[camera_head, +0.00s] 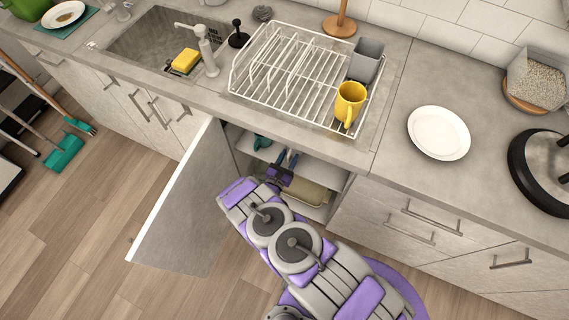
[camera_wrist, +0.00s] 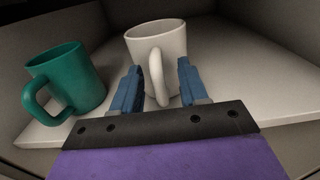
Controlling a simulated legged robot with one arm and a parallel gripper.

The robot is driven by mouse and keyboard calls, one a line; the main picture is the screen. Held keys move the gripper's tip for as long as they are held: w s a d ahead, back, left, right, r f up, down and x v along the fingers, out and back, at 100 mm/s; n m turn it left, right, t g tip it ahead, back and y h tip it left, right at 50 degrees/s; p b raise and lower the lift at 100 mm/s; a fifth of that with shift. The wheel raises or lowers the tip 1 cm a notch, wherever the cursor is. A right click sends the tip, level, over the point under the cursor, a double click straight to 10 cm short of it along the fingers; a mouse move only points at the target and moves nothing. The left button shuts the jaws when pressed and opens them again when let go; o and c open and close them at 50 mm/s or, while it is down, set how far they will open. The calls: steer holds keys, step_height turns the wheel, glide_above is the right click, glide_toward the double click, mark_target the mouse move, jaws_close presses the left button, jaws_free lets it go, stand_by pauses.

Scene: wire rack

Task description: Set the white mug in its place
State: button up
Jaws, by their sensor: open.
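In the wrist view the white mug (camera_wrist: 170,42) stands upright on a pale shelf inside the cabinet, with its handle turned toward me. My gripper (camera_wrist: 160,82) is open, its blue fingers on either side of the mug's handle; I cannot tell whether they touch it. In the head view my gripper (camera_head: 286,160) reaches into the open cabinet under the counter. The white mug cannot be made out in the head view.
A green mug (camera_wrist: 70,80) stands left of the white mug. The open cabinet door (camera_head: 185,205) is left of my arm. Above, a wire rack (camera_head: 285,75) holds a yellow mug (camera_head: 349,100) and a grey caddy (camera_head: 366,60). A white plate (camera_head: 438,132) lies on the counter.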

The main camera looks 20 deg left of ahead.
steer(key=s+a, duration=0.1)
steer(key=s, duration=1)
steer(key=shift+s, duration=0.4)
steer(key=shift+r, duration=0.1)
